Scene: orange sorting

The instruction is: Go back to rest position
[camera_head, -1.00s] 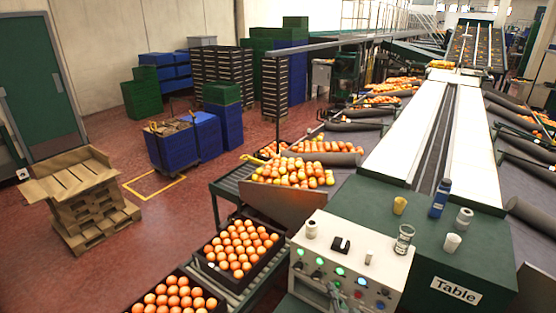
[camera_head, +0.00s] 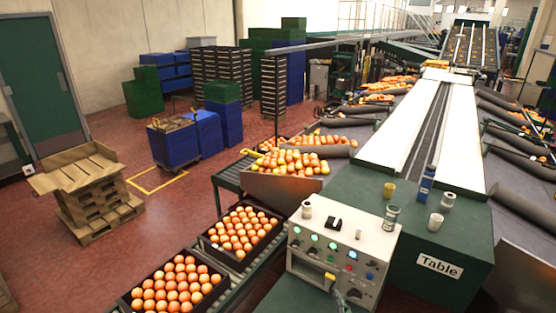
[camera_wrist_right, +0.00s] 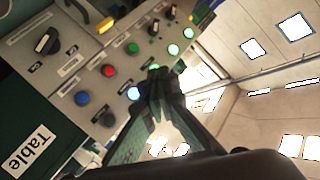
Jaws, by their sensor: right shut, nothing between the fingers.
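My right gripper (camera_head: 342,298) is partly in view at the bottom edge of the head view, low in front of the white control panel (camera_head: 378,240). In the right wrist view my right gripper (camera_wrist_right: 155,82) is dark, shut and empty. There its tips overlap the edge of the control panel (camera_wrist_right: 58,52) near the lit buttons; I cannot tell how wide the gap to the panel is. My left gripper is not in view.
Orange crates (camera_head: 205,242) sit on rollers left of the panel. Stacked pallets (camera_head: 92,190) stand farther left. Red floor (camera_head: 150,230) lies open between them.

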